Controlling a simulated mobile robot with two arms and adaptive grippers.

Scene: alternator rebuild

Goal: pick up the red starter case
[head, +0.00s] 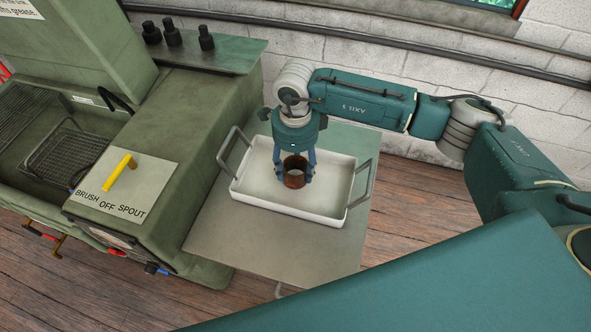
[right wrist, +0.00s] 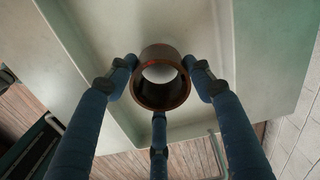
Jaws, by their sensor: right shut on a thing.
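The red starter case (head: 295,180) is a short, open, dark reddish-brown cylinder. It is in the white tray in the head view. My right gripper (head: 294,172) reaches down into the tray from above, its blue fingers around the case. In the right wrist view the case (right wrist: 161,92) sits between the three fingers of the gripper (right wrist: 160,90), which are shut on it. I look through its open bore. I cannot tell whether the case touches the tray floor. My left gripper is not in view.
The white tray (head: 248,204) with grey side handles stands on a grey table (head: 300,258). A green washing cabinet (head: 195,120) with a yellow lever (head: 121,166) is at the left. Several black fittings stand on its shelf. The rest of the tray is empty.

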